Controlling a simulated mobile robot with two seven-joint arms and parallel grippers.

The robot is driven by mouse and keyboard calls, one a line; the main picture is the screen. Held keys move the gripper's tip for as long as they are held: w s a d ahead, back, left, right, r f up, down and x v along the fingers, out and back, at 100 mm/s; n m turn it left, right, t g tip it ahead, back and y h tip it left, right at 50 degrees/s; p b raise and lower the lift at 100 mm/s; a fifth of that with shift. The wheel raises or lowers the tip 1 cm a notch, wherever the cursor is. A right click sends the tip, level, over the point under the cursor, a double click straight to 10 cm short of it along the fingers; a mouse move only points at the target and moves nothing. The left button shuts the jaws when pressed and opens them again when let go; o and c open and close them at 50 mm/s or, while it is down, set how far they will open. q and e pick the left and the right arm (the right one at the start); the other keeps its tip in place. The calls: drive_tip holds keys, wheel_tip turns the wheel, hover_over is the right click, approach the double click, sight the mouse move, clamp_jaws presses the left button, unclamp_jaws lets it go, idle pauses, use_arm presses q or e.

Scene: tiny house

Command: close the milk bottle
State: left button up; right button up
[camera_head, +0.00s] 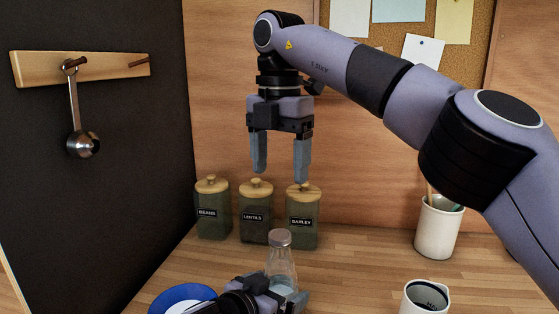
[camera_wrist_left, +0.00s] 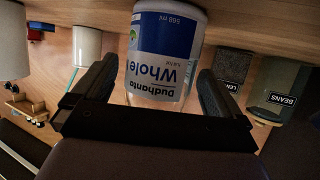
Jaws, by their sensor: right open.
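I cannot tell how tightly the cap sits. In the left wrist view the bottle (camera_wrist_left: 165,50) appears upside down, with its blue and white label facing me. My left gripper (camera_head: 283,296) is low at the bottle, with its fingers (camera_wrist_left: 160,92) close along both sides of it. My right gripper (camera_head: 280,170) is open and empty, pointing down, well above the cap.
Jars labelled beans (camera_head: 213,215), lentils (camera_head: 256,217) and barley (camera_head: 303,222) stand behind the bottle. A blue-rimmed plate (camera_head: 170,298) is at the front left. A white utensil holder (camera_head: 437,232) and a white mug (camera_head: 413,302) stand to the right.

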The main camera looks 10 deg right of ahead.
use_arm(q)
drive_tip(key=shift+v, duration=3.55)
